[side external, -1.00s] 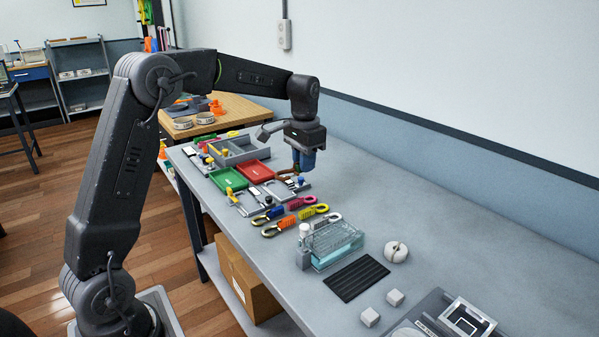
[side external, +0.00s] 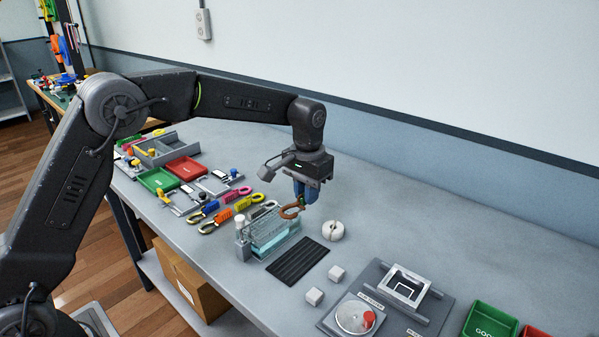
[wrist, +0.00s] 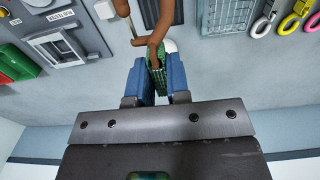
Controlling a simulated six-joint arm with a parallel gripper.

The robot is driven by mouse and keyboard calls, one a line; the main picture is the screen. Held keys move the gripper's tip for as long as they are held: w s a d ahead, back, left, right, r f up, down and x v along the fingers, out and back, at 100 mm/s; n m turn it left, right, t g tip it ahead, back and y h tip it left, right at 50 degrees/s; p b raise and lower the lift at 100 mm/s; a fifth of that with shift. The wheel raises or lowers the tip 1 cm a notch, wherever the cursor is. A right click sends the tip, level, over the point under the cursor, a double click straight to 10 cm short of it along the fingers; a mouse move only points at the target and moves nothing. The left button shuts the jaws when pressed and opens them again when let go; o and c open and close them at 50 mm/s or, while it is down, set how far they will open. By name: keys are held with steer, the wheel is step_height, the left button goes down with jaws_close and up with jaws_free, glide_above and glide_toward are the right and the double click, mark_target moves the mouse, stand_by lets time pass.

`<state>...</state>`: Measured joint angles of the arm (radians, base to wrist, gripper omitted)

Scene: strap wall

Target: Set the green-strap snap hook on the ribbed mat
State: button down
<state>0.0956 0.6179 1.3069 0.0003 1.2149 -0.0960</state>
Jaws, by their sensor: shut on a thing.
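My gripper (side external: 305,195) is shut on the green-strap snap hook, in the air over the bench, up and behind the ribbed mat in the side view. The brown hook part (side external: 291,210) sticks out below the blue fingers. In the wrist view, the green strap (wrist: 156,78) sits between the two blue fingers, and the brown hook (wrist: 150,42) extends away from them. The ribbed mat (side external: 298,262) is a dark, flat, bare rectangle on the bench; I cannot make it out in the wrist view.
A clear rack box (side external: 272,235) stands left of the mat. A grey tester plate (side external: 385,305) lies to the right. Coloured snap hooks (side external: 225,212) lie left.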

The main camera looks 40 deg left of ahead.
mark_target(306, 253)
step_height(306, 253, down, 15)
steer(key=shift+r, duration=0.15)
stand_by(0.6)
steer(key=shift+f, duration=0.2)
stand_by(0.9)
steer(key=c, duration=1)
jaws_free()
steer(key=shift+o, duration=0.3)
steer(key=o, duration=0.3)
steer(key=shift+o, duration=0.2)
steer(key=shift+r, duration=3.05)
